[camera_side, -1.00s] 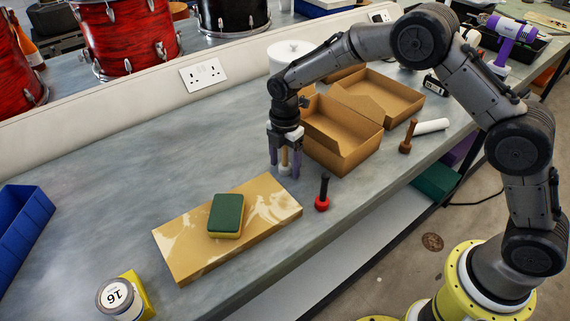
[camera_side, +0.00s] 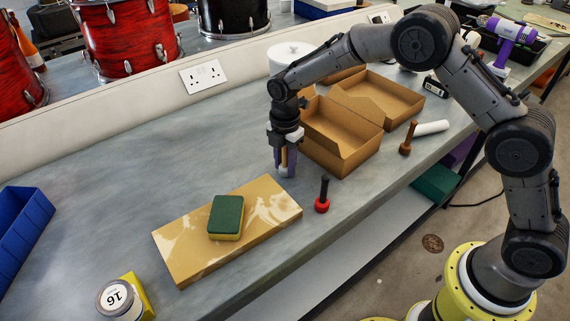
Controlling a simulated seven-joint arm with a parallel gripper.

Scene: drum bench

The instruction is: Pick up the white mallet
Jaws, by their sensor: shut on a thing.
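The white mallet (camera_side: 285,172) stands upright on the grey bench, its white head at the bottom and its tan handle rising between my fingers. My gripper (camera_side: 286,163) points straight down and is shut on the handle. The fingers hide much of the handle. The white head shows just below the fingertips and appears to rest on the bench, close behind the patterned board.
A red mallet (camera_side: 322,195) stands to the right and a brown mallet (camera_side: 407,139) farther right. An open cardboard box (camera_side: 345,150) is close behind. A patterned board (camera_side: 180,245) bears a green and yellow sponge (camera_side: 227,216). The bench's left middle is clear.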

